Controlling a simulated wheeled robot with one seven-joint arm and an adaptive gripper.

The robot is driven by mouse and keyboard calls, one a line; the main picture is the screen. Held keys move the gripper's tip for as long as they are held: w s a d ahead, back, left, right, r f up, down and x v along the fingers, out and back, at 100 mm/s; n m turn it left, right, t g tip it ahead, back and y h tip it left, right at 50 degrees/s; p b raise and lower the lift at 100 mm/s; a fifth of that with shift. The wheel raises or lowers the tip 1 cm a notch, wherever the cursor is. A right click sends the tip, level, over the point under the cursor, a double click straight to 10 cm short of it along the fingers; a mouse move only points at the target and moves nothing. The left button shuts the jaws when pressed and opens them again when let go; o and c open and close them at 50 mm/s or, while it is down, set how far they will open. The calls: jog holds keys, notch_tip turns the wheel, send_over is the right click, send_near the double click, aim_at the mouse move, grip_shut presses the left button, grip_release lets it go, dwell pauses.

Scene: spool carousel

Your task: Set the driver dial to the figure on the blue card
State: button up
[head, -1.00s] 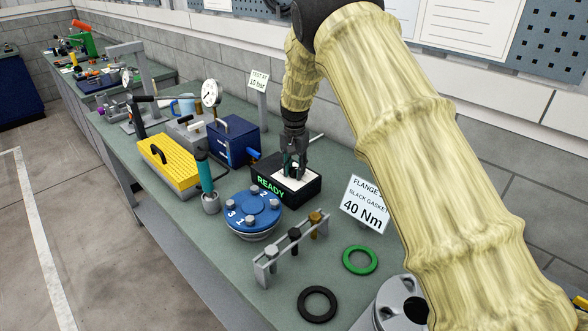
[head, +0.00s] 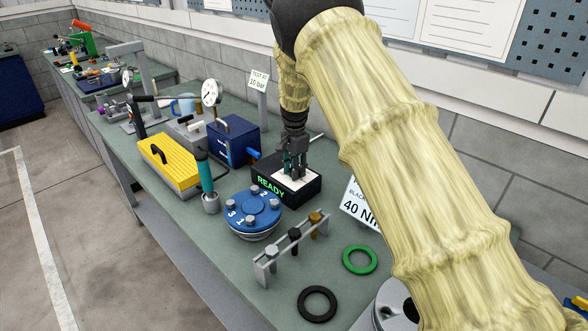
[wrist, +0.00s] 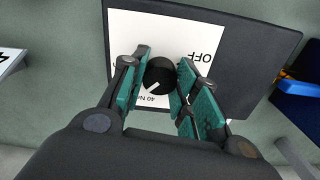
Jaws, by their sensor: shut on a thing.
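The driver dial is a black knob (wrist: 159,72) with a white pointer mark, on a white plate atop a black box (head: 266,187) whose front reads READY in green. In the wrist view the pointer aims down and slightly left, at about the "40 N" lettering; "OFF" stands at the upper right. My gripper (head: 293,170) is over the plate, its teal pads (wrist: 165,88) shut on the knob. In the head view the gripper hides the knob. A white card (head: 357,207) shows "40" and is partly covered by my arm; I see no blue card.
A blue flange (head: 253,208) with numbered bolts stands before the box. A teal-handled driver (head: 206,180) stands upright left of it. A rack (head: 292,245), a green ring (head: 360,260) and a black ring (head: 317,303) lie nearer. A blue box (head: 233,140) stands behind.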

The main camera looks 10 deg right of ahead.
jog(key=shift+s+f, duration=0.2)
jog(key=shift+f, duration=0.1)
jog(key=o, duration=1)
jog(key=shift+o, duration=0.2)
jog(key=shift+w+r, duration=0.1)
jog(key=shift+r, duration=0.05)
jog(key=shift+w+r, duration=0.1)
jog(key=shift+r, duration=0.4)
notch_tip(320, 180, up, 11)
